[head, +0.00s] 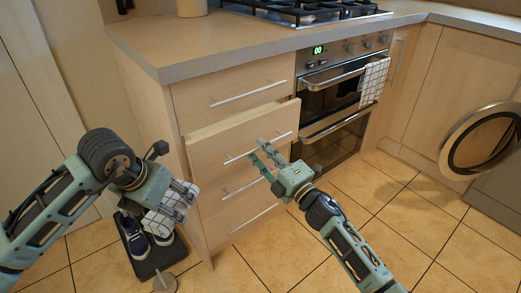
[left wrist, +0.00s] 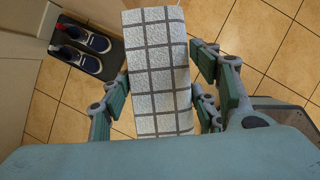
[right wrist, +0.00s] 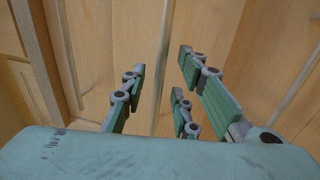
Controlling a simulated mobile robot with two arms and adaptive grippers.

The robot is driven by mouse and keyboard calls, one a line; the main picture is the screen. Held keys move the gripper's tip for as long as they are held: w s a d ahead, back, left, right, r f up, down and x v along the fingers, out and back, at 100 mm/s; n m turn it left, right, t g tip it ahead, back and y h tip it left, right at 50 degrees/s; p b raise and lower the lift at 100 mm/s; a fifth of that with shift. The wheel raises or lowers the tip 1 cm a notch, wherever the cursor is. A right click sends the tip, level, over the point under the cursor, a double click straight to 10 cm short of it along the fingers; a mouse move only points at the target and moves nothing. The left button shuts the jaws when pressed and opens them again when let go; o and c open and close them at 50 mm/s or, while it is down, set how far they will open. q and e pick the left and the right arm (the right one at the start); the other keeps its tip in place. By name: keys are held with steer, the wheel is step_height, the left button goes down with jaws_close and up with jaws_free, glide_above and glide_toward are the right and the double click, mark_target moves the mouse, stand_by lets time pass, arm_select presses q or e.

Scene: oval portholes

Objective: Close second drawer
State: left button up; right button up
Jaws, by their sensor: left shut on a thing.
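The second drawer (head: 225,142) stands partly pulled out below the closed top drawer (head: 230,90). Its bar handle (head: 236,158) runs across its front. My right gripper (head: 265,152) is at this drawer front with its fingers apart. In the right wrist view a bar handle (right wrist: 163,65) lies in the gap between the open fingers; I cannot tell whether they touch it. My left gripper (head: 172,207) is shut on a white cloth with a dark grid (left wrist: 157,60), held out to the left of the drawers.
Lower drawers with bar handles (head: 255,220) are below. An oven (head: 335,85) with a checked towel (head: 373,83) is to the right. Shoes on a dark mat (head: 145,262) lie on the floor below my left gripper. A round-doored washing machine (head: 485,140) is at far right.

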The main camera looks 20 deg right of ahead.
steer(key=shift+x, duration=0.95)
jaws_close()
